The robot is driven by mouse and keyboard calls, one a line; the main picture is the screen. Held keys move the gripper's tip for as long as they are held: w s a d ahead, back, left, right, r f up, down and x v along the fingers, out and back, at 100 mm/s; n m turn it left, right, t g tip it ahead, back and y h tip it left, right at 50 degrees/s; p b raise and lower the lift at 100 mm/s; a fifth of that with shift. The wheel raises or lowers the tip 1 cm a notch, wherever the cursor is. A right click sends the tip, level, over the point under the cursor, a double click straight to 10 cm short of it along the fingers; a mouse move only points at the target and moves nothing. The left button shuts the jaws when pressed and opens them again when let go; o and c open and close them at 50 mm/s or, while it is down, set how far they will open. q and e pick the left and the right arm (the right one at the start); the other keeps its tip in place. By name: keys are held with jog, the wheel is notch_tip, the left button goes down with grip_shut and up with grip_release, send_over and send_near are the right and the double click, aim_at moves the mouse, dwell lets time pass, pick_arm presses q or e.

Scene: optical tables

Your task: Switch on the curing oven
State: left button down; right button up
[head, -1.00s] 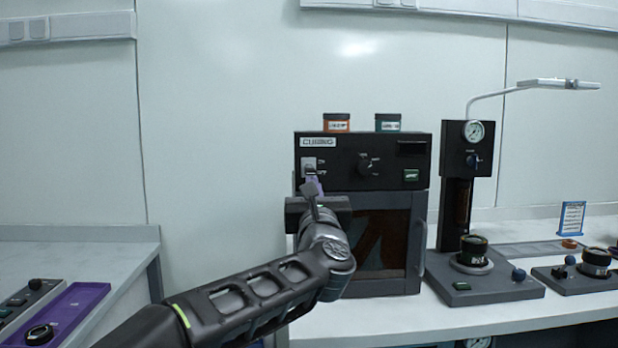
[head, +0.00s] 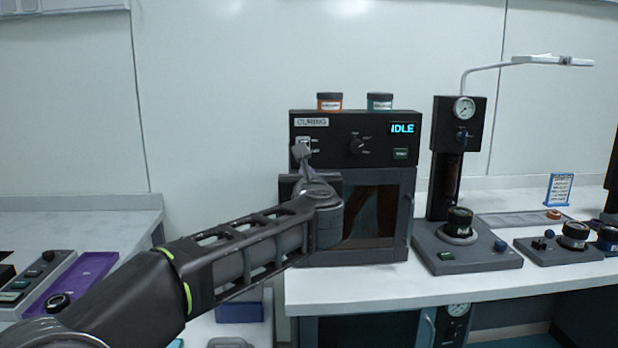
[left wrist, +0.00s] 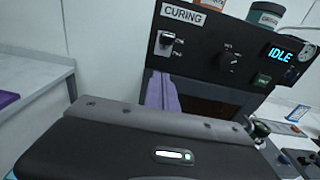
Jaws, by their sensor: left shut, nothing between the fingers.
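The curing oven (head: 350,127) is a black box labelled CURING on the bench, with a dark-windowed door (head: 370,215) that is shut. Its display (head: 402,129) is lit and reads IDLE in blue. The toggle switch (left wrist: 166,42) is on a white plate at the panel's left end, under the label. My left gripper (head: 303,152) is shut and empty at the lower part of this switch in the head view. In the left wrist view, its purple fingers (left wrist: 162,93) are just below the switch with a visible gap. My right gripper is not in view.
Orange (head: 330,102) and teal (head: 380,102) jars stand on the oven. A knob (head: 357,146) and green button (head: 401,154) are on its panel. A press with a gauge (head: 464,108) stands to the right. A separate bench (head: 110,222) is at the left.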

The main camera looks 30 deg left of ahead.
pick_arm(q)
jog(key=r+v, duration=0.1)
jog(key=v, duration=0.9)
jog(key=shift+r+p, duration=0.3)
jog(key=shift+r, duration=0.1)
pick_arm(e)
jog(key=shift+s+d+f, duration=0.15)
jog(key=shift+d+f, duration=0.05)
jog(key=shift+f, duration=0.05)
